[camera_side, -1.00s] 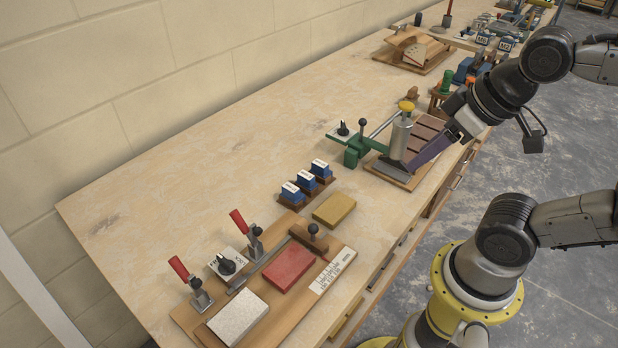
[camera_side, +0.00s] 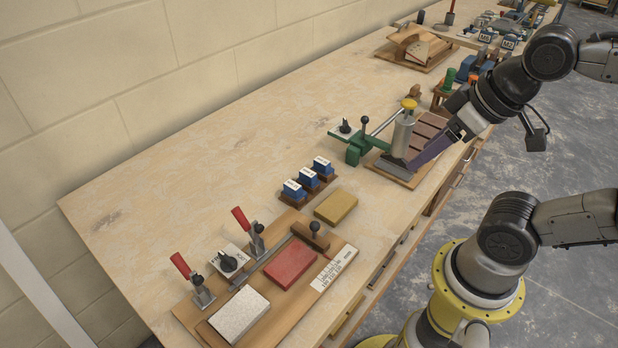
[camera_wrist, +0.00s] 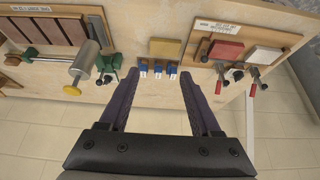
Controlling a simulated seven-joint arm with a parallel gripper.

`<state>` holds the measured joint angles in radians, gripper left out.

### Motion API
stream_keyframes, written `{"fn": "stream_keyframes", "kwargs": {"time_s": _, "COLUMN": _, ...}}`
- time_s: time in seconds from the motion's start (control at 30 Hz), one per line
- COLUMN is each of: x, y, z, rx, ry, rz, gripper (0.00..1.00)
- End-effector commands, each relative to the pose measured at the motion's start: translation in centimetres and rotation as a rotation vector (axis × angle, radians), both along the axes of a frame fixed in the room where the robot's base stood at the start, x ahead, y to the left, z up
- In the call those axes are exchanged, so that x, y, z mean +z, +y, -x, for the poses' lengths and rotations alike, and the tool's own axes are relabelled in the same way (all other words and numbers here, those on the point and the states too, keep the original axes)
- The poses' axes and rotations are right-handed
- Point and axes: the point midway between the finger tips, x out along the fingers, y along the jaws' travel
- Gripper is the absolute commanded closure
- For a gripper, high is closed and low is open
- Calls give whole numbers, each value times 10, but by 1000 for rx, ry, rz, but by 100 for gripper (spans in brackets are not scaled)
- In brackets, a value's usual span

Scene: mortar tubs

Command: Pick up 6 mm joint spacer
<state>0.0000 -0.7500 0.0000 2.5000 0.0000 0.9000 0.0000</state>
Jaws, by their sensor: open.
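Three blue blocks with white labelled tops, seemingly the joint spacers, stand in a row on a small brown rack (camera_side: 297,203). In the side view they are the near block (camera_side: 293,190), the middle block (camera_side: 308,179) and the far block (camera_side: 321,166). The labels are too small to read, so I cannot tell which is 6 mm. My gripper (camera_side: 430,153) hangs over the bench beyond the row, near the green clamp device. In the wrist view my gripper (camera_wrist: 159,76) is open and empty, its purple fingers apart, with the blocks showing between the fingertips.
A yellow block (camera_side: 336,207) lies beside the rack. A wooden board (camera_side: 197,325) nearer the camera carries red-handled clamps, a red block (camera_side: 290,262) and a pale block (camera_side: 239,314). A green device with a grey cylinder (camera_side: 402,134) stands beyond the rack. Bench towards the wall is clear.

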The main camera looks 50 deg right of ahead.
Motion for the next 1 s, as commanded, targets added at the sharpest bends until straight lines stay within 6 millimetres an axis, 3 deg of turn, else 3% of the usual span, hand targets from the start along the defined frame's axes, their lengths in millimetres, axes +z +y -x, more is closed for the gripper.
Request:
{"fn": "stream_keyframes", "kwargs": {"time_s": 0.03, "x": 0, "y": 0, "z": 0, "rx": 0, "ry": 0, "rz": 0, "gripper": 25}}
{"fn": "stream_keyframes", "kwargs": {"time_s": 0.1, "x": 0, "y": 0, "z": 0, "rx": 0, "ry": 0, "rz": 0, "gripper": 15}}
{"fn": "stream_keyframes", "kwargs": {"time_s": 0.43, "x": 0, "y": 0, "z": 0, "rx": -23, "ry": 0, "rz": -12, "gripper": 15}}
{"fn": "stream_keyframes", "kwargs": {"time_s": 0.53, "x": 0, "y": 0, "z": 2, "rx": -112, "ry": 8, "rz": -60, "gripper": 15}}
{"fn": "stream_keyframes", "kwargs": {"time_s": 0.63, "x": 15, "y": 0, "z": -4, "rx": -273, "ry": -7, "rz": -147, "gripper": 15}}
{"fn": "stream_keyframes", "kwargs": {"time_s": 0.77, "x": 40, "y": 0, "z": -30, "rx": -538, "ry": 16, "rz": -283, "gripper": 15}}
{"fn": "stream_keyframes", "kwargs": {"time_s": 0.9, "x": 59, "y": 0, "z": -74, "rx": -840, "ry": 75, "rz": -407, "gripper": 15}}
{"fn": "stream_keyframes", "kwargs": {"time_s": 1.0, "x": 62, "y": 0, "z": -112, "rx": -1053, "ry": 128, "rz": -469, "gripper": 15}}
